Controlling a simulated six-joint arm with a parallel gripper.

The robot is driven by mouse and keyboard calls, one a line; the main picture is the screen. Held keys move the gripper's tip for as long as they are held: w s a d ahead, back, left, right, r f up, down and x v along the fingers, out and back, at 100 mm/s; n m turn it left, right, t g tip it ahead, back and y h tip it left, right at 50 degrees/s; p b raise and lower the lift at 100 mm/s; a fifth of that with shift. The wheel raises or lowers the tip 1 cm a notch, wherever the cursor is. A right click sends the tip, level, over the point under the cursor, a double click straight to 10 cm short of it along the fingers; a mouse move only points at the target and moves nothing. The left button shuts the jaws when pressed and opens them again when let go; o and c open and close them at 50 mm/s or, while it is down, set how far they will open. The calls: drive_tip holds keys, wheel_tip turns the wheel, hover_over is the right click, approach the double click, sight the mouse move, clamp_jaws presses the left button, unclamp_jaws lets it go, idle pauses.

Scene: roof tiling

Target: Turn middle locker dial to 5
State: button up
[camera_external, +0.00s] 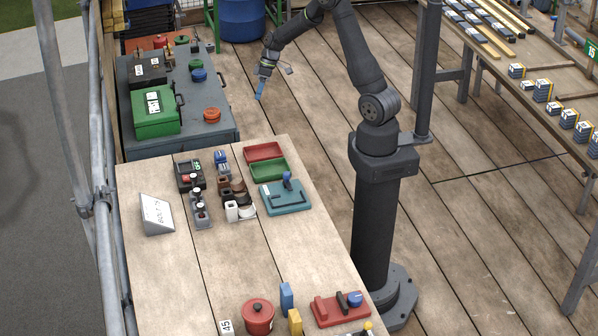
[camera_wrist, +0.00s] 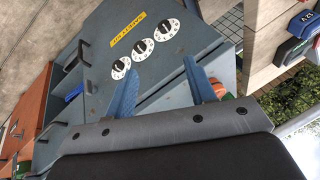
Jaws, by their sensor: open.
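In the wrist view, the grey-blue locker front (camera_wrist: 185,68) carries three white dials with dark knobs in a slanting row. The middle dial (camera_wrist: 143,47) sits between the lower left dial (camera_wrist: 120,68) and the upper right dial (camera_wrist: 168,29). Their numbers and settings are too small to read. My gripper (camera_wrist: 158,66) is open and empty, its two blue fingers apart below the row. It appears apart from the dials. In the external view my gripper (camera_external: 259,92) hangs above the floor, right of the grey-blue cabinet (camera_external: 222,136). The dials are not visible there.
A yellow label (camera_wrist: 127,36) is above the dials. Dark handles (camera_wrist: 85,51) and an orange cabinet (camera_wrist: 28,108) are at left. In the external view, a green first-aid box (camera_external: 155,112) lies on the cabinet, and a wooden table (camera_external: 185,265) with tools stands in front.

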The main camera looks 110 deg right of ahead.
drive_tip(key=w+d+f+n, duration=0.2)
drive_tip(key=d+f+n, duration=0.1)
drive_tip(key=d+f, duration=0.15)
drive_tip(key=w+f, duration=0.3)
drive_tip(key=f, duration=0.4)
drive_tip(key=w+a+f+h, duration=0.1)
drive_tip(key=w+f, duration=0.2)
drive_tip(key=f, duration=0.5)
drive_tip(key=shift+w+a, duration=0.2)
drive_tip(key=shift+w, duration=0.05)
drive_tip(key=c, duration=1)
